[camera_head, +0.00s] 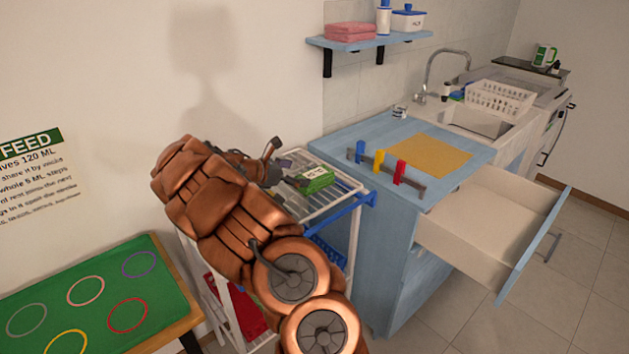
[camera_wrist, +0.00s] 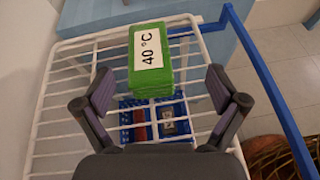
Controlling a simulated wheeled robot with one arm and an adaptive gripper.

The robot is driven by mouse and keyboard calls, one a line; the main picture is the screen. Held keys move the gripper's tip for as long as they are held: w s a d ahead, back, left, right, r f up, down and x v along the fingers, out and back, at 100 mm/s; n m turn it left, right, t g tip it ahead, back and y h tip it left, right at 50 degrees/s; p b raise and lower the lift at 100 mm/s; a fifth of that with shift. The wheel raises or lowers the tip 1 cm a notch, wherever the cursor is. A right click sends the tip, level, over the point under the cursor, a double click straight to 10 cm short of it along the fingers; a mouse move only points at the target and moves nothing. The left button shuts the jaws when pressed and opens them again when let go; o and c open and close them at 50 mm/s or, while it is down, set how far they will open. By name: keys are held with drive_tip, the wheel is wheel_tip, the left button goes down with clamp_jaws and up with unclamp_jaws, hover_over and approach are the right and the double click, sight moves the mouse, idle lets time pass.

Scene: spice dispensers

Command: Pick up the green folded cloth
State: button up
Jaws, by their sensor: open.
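The green folded cloth (camera_head: 317,181) lies on the white wire top of a rack (camera_head: 345,193). In the wrist view the cloth (camera_wrist: 152,80) is a neat block with a white label reading "40 °C". My gripper (camera_wrist: 160,88) is open and empty, its two dark fingers spread wide. In the wrist view the cloth shows ahead of the fingertips, between their lines and a little left of the middle. In the head view my gripper (camera_head: 284,166) is just left of the cloth; I cannot tell its height above the rack.
A blue rail (camera_wrist: 265,75) runs along the rack's right side. A blue basket (camera_wrist: 150,122) sits below the wires. A blue cabinet (camera_head: 385,235) stands right of the rack, with an open drawer (camera_head: 500,215). A green-topped table (camera_head: 95,300) is at the left.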

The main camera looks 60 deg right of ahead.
sight(312, 174)
drive_tip(key=shift+w+d+f+n, duration=0.35)
drive_tip(key=shift+d+f, duration=0.1)
drive_tip(key=shift+f, duration=0.1)
drive_tip(key=shift+w+d+f+n, duration=0.35)
drive_tip(key=shift+d+f, duration=0.05)
drive_tip(key=shift+f, duration=0.15)
drive_tip(key=shift+p+x, duration=1.2)
drive_tip(key=shift+x, duration=2.05)
drive_tip(key=shift+s+d+f, duration=0.1)
drive_tip(key=shift+d+f, duration=0.1)
drive_tip(key=shift+d, duration=0.35)
drive_tip(key=shift+c, duration=0.3)
drive_tip(key=c, duration=1.2)
